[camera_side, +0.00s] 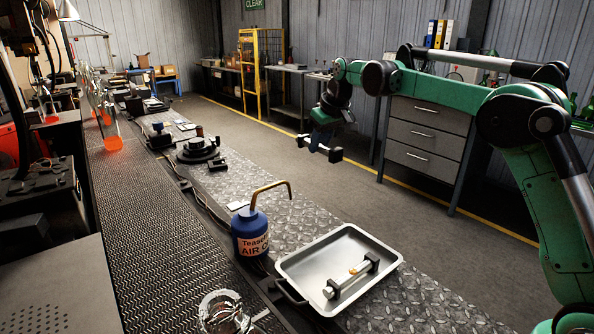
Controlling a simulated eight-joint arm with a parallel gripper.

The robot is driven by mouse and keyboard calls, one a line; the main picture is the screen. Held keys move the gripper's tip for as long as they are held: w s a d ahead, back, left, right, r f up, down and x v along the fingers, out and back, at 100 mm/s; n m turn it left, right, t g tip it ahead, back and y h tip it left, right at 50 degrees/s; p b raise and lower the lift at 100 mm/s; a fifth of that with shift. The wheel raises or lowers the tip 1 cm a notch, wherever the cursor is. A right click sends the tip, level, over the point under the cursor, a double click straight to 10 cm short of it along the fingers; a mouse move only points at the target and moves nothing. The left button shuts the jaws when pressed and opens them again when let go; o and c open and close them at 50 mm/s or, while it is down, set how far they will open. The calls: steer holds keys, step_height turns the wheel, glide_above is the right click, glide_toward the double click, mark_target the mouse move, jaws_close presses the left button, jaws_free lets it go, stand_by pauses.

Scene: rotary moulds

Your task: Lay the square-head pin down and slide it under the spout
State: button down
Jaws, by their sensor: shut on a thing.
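My gripper (319,143) hangs in the air above the floor, beyond the bench's right edge. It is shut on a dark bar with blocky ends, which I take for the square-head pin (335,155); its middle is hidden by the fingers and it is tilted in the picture. A blue bottle (249,236) with a bent brass spout (270,188) stands on the bench. The spout curves to the right over the bench. The held pin is well apart from the bottle and spout.
A metal tray (296,262) on the near bench holds a silver rod with black block ends (352,278). A clear glass item (222,312) stands in front. A dark round fixture (197,150) sits further back.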

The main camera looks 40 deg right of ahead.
mark_target(314, 217)
step_height(314, 217, down, 17)
steer(key=shift+f, duration=0.1)
steer(key=shift+f, duration=0.1)
stand_by(0.3)
steer(key=c, duration=0.7)
jaws_free()
steer(key=shift+o, duration=0.2)
steer(key=v, duration=1.2)
steer(key=s+a+r+t, duration=0.1)
steer(key=s+a, duration=0.4)
steer(key=s, duration=0.4)
steer(key=s+a+r+t, duration=0.1)
steer(key=s+a, duration=0.4)
steer(key=s, duration=0.4)
steer(key=shift+a+r+t, duration=0.2)
steer(key=shift+a+t, duration=0.05)
steer(key=shift+t, duration=0.05)
